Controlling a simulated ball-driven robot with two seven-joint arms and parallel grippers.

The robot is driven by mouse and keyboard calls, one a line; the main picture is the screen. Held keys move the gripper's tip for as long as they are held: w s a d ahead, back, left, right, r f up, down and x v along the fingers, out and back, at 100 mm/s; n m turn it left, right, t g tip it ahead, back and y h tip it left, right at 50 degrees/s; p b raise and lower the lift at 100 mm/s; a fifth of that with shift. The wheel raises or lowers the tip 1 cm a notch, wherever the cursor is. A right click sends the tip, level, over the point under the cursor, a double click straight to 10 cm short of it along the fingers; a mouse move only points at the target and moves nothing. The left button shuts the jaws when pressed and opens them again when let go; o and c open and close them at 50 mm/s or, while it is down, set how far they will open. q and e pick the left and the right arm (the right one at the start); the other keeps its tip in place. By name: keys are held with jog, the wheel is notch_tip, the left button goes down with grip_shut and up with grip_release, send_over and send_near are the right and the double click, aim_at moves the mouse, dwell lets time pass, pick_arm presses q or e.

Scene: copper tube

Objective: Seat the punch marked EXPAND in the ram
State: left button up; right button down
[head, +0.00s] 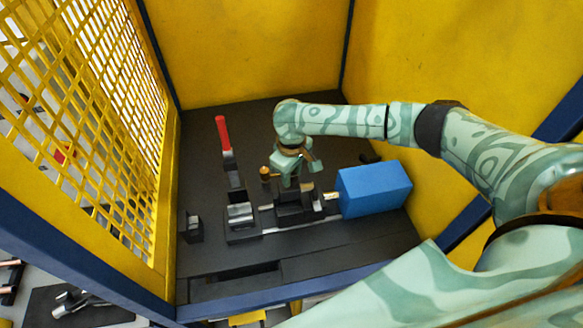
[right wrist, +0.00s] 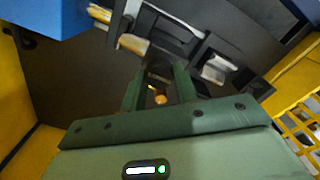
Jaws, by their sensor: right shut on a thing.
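My right gripper (head: 295,183) reaches down from above over the black tooling of the bench press. In the right wrist view its two green fingers (right wrist: 158,82) are closed on a small dark piece with a pale marking between them, which I take as the punch (right wrist: 158,77); its lettering is too small to read. The ram (head: 331,196), a pale metal end, sticks out of the blue housing (head: 375,188) to the right of the gripper. Whether the punch touches the ram is hidden by the gripper and tooling. My left gripper is not in view.
A red-handled lever (head: 222,131) stands to the left, behind a metal die block (head: 240,213). A brass knob (head: 265,173) stands just left of the gripper. A small black block (head: 192,228) is at far left. Yellow walls and mesh enclose the dark bench (head: 335,245).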

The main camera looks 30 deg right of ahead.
aim_at(291, 189)
jog(key=shift+f, duration=0.95)
jog(key=shift+p, duration=0.4)
dwell(0.8)
jog(key=shift+p, duration=0.55)
dwell(0.4)
jog(key=shift+p, duration=0.5)
jog(key=shift+f+b, duration=1.55)
jog(key=shift+f, duration=1.15)
